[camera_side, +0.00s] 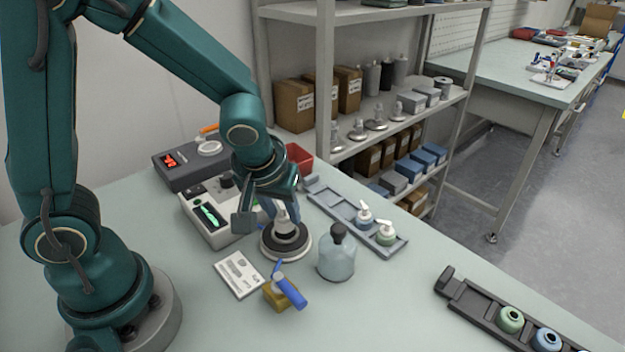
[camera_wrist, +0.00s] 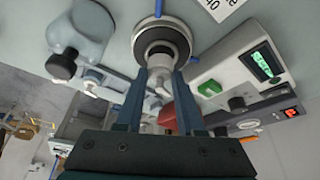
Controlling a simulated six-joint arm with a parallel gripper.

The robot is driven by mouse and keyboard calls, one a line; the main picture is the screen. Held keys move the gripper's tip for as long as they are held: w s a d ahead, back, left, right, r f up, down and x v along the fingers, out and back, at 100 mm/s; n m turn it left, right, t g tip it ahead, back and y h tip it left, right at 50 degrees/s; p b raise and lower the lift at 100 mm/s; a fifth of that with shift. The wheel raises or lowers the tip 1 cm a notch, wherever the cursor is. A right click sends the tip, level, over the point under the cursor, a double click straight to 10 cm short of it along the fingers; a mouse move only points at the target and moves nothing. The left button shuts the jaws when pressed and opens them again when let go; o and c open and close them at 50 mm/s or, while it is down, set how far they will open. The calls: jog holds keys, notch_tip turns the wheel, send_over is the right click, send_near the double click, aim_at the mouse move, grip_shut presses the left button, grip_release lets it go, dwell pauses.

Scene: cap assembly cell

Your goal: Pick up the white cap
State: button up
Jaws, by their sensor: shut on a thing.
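The white cap (camera_side: 287,222) stands upright over the round dark-topped stand (camera_side: 272,251), and the fingers of my gripper (camera_side: 279,209) are around it. In the wrist view, my gripper (camera_wrist: 160,78) has its two blue fingers shut on the pale cap (camera_wrist: 160,58), one on each side. The round stand (camera_wrist: 143,36) with its black ring lies directly beyond the fingertips. The cap is partly hidden by the fingers. I cannot tell whether its lower end touches the stand.
A pale blue bottle with a dark top (camera_side: 337,262) stands close to the right of the stand. A grey tray (camera_side: 330,208) holds two small white-topped bottles. A device with a green screen (camera_side: 203,226) is behind left. A blue-handled tool (camera_side: 290,290) and card (camera_side: 239,275) lie in front.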

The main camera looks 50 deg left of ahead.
jog(key=r, duration=0.1)
jog(key=a+r, duration=0.1)
jog(key=r, duration=0.1)
jog(key=shift+s, duration=0.15)
jog(key=s+a+r, duration=0.5)
jog(key=a+r, duration=0.1)
jog(key=a, duration=0.3)
jog(key=w+a+r, duration=0.2)
jog(key=w+r, duration=0.1)
jog(key=w, duration=0.3)
jog(key=w+d+f+m+h, duration=0.1)
jog(key=w+d+f+m, duration=0.25)
jog(key=w+d, duration=0.7)
jog(key=shift+m, duration=0.25)
jog(key=shift+w+d+f, duration=0.4)
jog(key=shift+d+f, duration=0.05)
jog(key=shift+f, duration=1.3)
jog(key=shift+w+d+f, duration=0.35)
jog(key=shift+d+f, duration=0.1)
jog(key=shift+f, duration=1.25)
jog(key=shift+w+d+f, duration=0.4)
jog(key=shift+d+f, duration=0.05)
jog(key=shift+f, duration=1.3)
jog(key=shift+f, duration=0.25)
jog(key=shift+f, duration=0.35)
